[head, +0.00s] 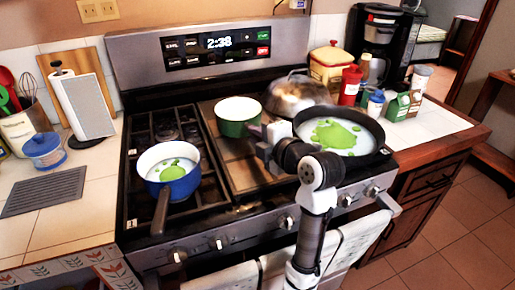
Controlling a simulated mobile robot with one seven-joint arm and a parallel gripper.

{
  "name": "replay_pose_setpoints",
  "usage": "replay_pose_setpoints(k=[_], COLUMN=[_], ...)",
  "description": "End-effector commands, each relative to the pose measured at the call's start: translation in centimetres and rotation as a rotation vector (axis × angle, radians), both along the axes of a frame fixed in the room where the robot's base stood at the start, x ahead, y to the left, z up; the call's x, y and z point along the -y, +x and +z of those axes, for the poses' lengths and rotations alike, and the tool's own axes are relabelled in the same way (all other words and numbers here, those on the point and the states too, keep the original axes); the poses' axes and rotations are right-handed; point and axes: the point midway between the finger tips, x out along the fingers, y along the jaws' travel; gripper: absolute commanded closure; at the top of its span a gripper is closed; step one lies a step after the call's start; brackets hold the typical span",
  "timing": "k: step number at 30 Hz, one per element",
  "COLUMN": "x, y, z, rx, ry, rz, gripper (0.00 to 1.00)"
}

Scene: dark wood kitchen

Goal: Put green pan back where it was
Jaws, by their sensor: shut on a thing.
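The green pan (231,128) is green outside and white inside, and looks empty. It is over the middle of the stove top, upright; I cannot tell whether its base touches the surface. My gripper (263,139) is at the pan's right front side, shut on what appears to be its handle, which is mostly hidden by the fingers. My arm comes up from the bottom of the head view and bends left toward the pan.
A blue pot (176,189) with green-spotted contents stands on the left burners. A black frying pan (375,139) with similar contents is on the right, partly behind my arm. The stove's middle front (236,172) is clear.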

Motion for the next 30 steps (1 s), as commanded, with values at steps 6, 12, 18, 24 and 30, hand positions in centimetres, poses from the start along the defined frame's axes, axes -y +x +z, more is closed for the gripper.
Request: replay_pose_setpoints(k=[6,12,18,24,30], x=[0.0,0.0,0.0,0.0,0.0], y=[-0.1,0.0,0.0,0.0,0.0], z=[-1.6,-3.8,-4.1,-4.4,-4.5], rx=[0.0,0.002,0.004,0.004,0.001], ry=[0.001,0.001,-0.001,-0.001,-0.001], rz=[0.0,-0.001,0.0,0.0,0.0], gripper=[1.0,1.0,1.0,1.0,0.67])
